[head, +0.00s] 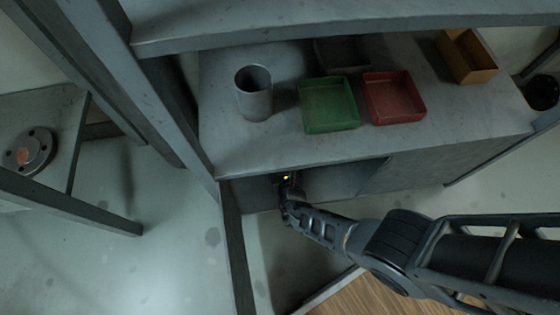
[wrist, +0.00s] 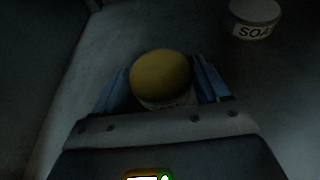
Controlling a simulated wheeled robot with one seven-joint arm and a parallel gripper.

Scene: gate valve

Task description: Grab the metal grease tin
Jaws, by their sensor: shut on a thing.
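A round tin with a dull yellow lid (wrist: 160,73) sits between my gripper's two blue-grey fingers (wrist: 163,84) in the wrist view. The fingers lie along both its sides, and my gripper is shut on it. A strip of its pale side shows below the lid, but its label is too hidden to read, so I cannot confirm it is the grease tin. In the head view my gripper (head: 287,184) reaches into the dark space under the worktop, and the tin cannot be made out there.
A second tin marked "SOA" (wrist: 256,14) stands beyond, to the right. Above my gripper, the worktop (head: 230,150) carries a grey cup (head: 254,98), a green tray (head: 329,106), a red tray (head: 393,98) and a yellow bin (head: 467,55). A grey post stands to the left.

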